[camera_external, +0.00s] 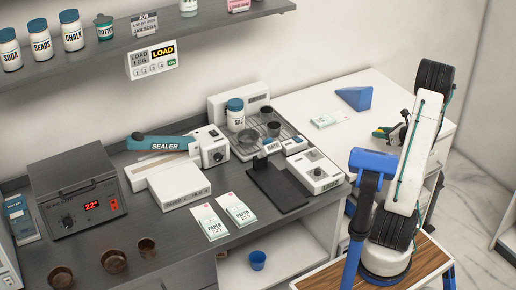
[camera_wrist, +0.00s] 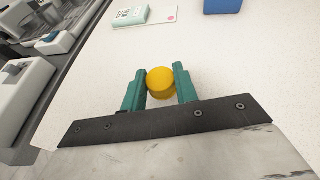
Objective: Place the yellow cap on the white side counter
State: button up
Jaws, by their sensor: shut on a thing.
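The yellow cap (camera_wrist: 160,84) is a small rounded piece held between the two green fingers of my gripper (camera_wrist: 160,78) in the wrist view. In the external view my gripper (camera_external: 381,132) is at the right part of the white side counter (camera_external: 300,101), near its front edge. The cap is hard to make out there. The counter's pale top (camera_wrist: 235,62) spreads out beyond the fingers in the wrist view. I cannot tell whether the cap touches it.
A blue wedge (camera_external: 354,98) and a paper packet (camera_external: 329,119) lie on the white counter, with bare surface between them and my gripper. The grey bench to the left holds a sealer (camera_external: 165,145), a tray with jars, and a heater box (camera_external: 80,205).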

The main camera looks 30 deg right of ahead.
jog(key=shift+f, duration=1.2)
jog(key=shift+f, duration=0.15)
jog(key=o, duration=0.9)
jog(key=shift+o, duration=0.2)
